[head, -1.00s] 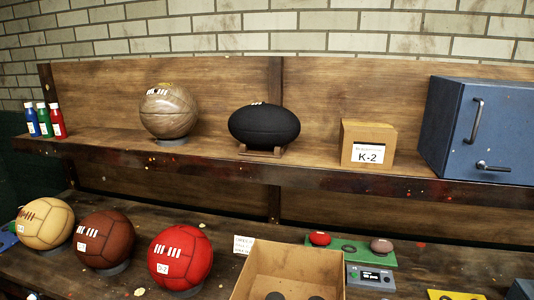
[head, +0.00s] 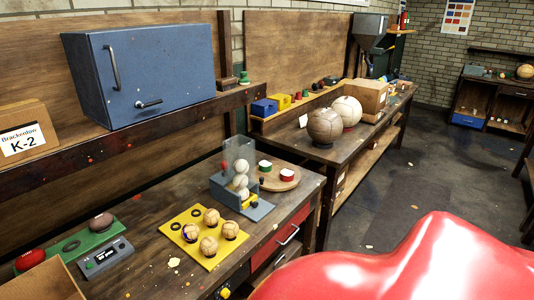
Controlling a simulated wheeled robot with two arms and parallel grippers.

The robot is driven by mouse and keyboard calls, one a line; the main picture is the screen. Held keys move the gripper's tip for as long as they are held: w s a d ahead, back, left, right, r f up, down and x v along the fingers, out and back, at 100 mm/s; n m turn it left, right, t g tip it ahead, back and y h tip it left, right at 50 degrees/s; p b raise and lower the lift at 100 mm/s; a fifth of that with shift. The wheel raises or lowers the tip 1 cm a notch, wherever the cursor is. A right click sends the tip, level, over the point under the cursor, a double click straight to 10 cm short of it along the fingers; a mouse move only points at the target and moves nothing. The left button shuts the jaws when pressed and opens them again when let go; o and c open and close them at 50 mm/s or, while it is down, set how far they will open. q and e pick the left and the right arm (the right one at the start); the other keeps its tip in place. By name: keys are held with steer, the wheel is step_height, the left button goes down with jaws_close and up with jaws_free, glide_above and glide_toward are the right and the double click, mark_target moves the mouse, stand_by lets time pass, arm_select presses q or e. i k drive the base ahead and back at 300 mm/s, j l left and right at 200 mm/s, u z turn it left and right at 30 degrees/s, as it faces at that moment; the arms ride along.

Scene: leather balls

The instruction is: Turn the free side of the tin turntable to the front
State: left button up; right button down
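The tin turntable (head: 287,184) is a round wooden disc on the right end of the near workbench. The turntable's left edge is partly hidden behind a clear dispenser holding white balls. I cannot tell which side of the disc is free all the way round. Neither of my grippers is in view.
The ball dispenser (head: 239,187) stands just left of the turntable. A yellow board (head: 187,243) with several small tan balls lies in front. A blue cabinet (head: 150,78) sits on the shelf above. Bench drawers (head: 290,231) are below; open floor (head: 400,180) lies to the right.

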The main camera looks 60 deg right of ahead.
mark_target(271, 181)
steer(key=z, duration=2.05)
